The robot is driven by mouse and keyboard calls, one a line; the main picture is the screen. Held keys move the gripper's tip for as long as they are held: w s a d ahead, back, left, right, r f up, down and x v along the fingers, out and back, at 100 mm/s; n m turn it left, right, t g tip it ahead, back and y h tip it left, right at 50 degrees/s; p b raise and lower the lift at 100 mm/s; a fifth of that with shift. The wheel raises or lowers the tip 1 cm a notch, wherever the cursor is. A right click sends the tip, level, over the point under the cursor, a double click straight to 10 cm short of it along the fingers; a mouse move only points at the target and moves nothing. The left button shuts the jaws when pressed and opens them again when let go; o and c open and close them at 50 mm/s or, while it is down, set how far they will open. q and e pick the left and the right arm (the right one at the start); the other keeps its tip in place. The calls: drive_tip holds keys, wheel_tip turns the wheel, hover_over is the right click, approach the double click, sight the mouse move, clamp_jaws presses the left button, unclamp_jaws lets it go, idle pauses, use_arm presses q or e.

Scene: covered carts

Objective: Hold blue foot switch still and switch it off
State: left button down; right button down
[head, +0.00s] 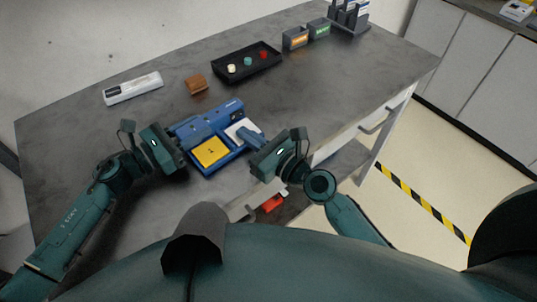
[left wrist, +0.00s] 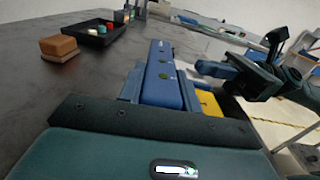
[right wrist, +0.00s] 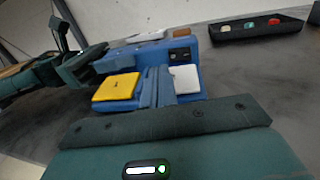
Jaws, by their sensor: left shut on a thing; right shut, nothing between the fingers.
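The blue foot switch (head: 204,128) lies on the grey table in the head view, with a yellow pedal (head: 210,152) at its left front and a white pedal (head: 241,130) at its right. My left gripper (head: 180,143) is shut on the left side of the foot switch. In the left wrist view the blue housing (left wrist: 163,76) extends from the jaws. My right gripper (head: 250,137) is shut with nothing between its fingers, over the white pedal side. The right wrist view shows the yellow pedal (right wrist: 117,87) and white pedal (right wrist: 186,79); I cannot tell whether the fingers touch the pedal.
A black tray (head: 272,66) with several coloured knobs, a brown block (head: 196,84) and a white device (head: 133,88) stand behind. Small boxes (head: 295,38) and a dark rack (head: 349,17) are at the far right. Bare table lies at the left.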

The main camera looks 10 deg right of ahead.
use_arm(q)
drive_tip(key=shift+w+a, duration=0.2)
drive_tip(key=shift+a, duration=0.05)
use_arm(e)
drive_tip(key=s+a+v, duration=0.1)
drive_tip(key=v, duration=0.7)
drive_tip(key=shift+s, duration=0.25)
drive_tip(key=shift+a, duration=0.1)
use_arm(q)
drive_tip(key=c, duration=0.9)
unclamp_jaws()
